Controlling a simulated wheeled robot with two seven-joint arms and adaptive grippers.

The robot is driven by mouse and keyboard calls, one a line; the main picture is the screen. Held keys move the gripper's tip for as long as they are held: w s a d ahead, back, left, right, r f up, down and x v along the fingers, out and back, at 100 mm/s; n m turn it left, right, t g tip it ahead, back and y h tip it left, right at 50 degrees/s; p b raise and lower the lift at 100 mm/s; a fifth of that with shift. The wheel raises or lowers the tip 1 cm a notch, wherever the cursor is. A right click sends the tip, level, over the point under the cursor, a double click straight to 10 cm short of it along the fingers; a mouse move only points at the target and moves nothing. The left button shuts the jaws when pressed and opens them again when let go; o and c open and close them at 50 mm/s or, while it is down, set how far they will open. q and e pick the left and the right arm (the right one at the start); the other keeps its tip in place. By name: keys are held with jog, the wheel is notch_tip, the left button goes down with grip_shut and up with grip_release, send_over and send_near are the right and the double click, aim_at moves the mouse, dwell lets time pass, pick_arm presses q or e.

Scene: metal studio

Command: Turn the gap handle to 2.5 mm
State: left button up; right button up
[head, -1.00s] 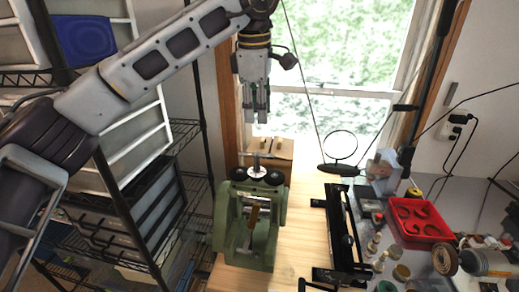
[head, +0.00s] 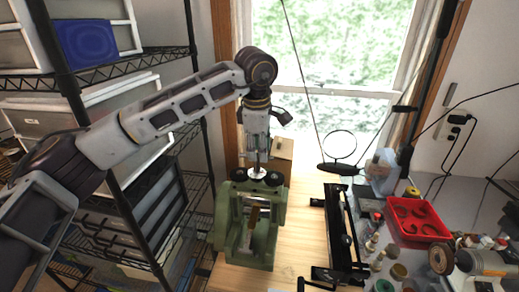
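A green machine (head: 226,222) with a metal roller and a brown bar in its frame stands on the wooden bench. Two dark round knobs (head: 273,179) sit on its top. Between them a thin metal post (head: 257,168) rises from a pale disc; its upper end and the cross handle seen earlier are now hidden by my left gripper. My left gripper (head: 257,154) points straight down over this post, with its fingertips at handle height. Whether the fingers touch or clasp the handle is too small to tell. No scale or gap reading is legible. My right gripper is out of view.
A wooden block (head: 283,148) stands behind the machine. A black rail-like device (head: 345,235) lies to the right, with a round magnifier (head: 340,146) beyond it. A red tray (head: 420,233) and several small jars fill the right side. Wire shelving (head: 125,68) stands close on the left.

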pick_arm(q)
jog(key=shift+w+f, duration=0.1)
jog(key=shift+f, duration=0.5)
grip_shut()
